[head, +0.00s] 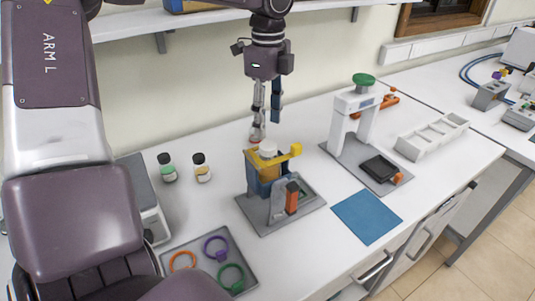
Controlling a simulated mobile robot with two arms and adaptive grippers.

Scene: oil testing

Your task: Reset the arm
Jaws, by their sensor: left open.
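My left arm (52,90) comes in from the left and bends over at the top of the head view. My left gripper (266,127) hangs pointing down, open, with its fingers apart. Its fingertips are just above or behind a blue and yellow device (264,168) with a white round top (267,149). I cannot tell whether a fingertip touches the device. I see nothing held between the fingers. My right gripper is not in view.
Two small bottles (201,167) stand left of the device. A tray (194,249) holds coloured rings. A white press-like stand (355,115) with a green knob, a blue mat (367,216) and a white compartment rack (433,136) are to the right. A shelf (130,25) runs along the wall.

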